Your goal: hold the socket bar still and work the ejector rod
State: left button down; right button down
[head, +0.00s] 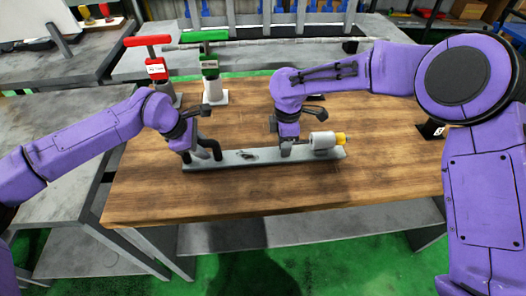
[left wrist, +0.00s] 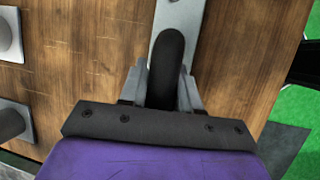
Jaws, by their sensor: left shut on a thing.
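A long grey bar (head: 225,160), which I take to be the socket bar, lies on the wooden table. A black curved handle (head: 214,148) stands at its left end. My left gripper (head: 190,155) is at this handle; in the left wrist view the fingers (left wrist: 162,92) are shut around the black handle (left wrist: 166,58) above the bar (left wrist: 178,18). My right gripper (head: 287,151) points down at the bar, right of its middle; I cannot tell whether its fingers are shut or touch anything. Just right of it, a pale cylinder with a yellow end (head: 341,139) lies over the bar. I cannot make out which part is the ejector rod.
A red T-handle (head: 147,41) and a green T-handle (head: 203,36) stand on bases at the back left. A long grey rod (head: 270,42) lies behind. The front of the wooden table (head: 240,200) is clear. Grey benches (head: 50,150) stand at left.

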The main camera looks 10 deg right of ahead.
jog(key=shift+d, duration=0.15)
jog(key=shift+w+d, duration=0.1)
jog(key=shift+d, duration=1.3)
jog(key=c, duration=0.7)
grip_release()
jog(key=shift+r, duration=0.1)
jog(key=shift+a+r, duration=0.1)
jog(key=shift+r, duration=3.85)
pick_arm(q)
jog(key=c, duration=0.7)
grip_release()
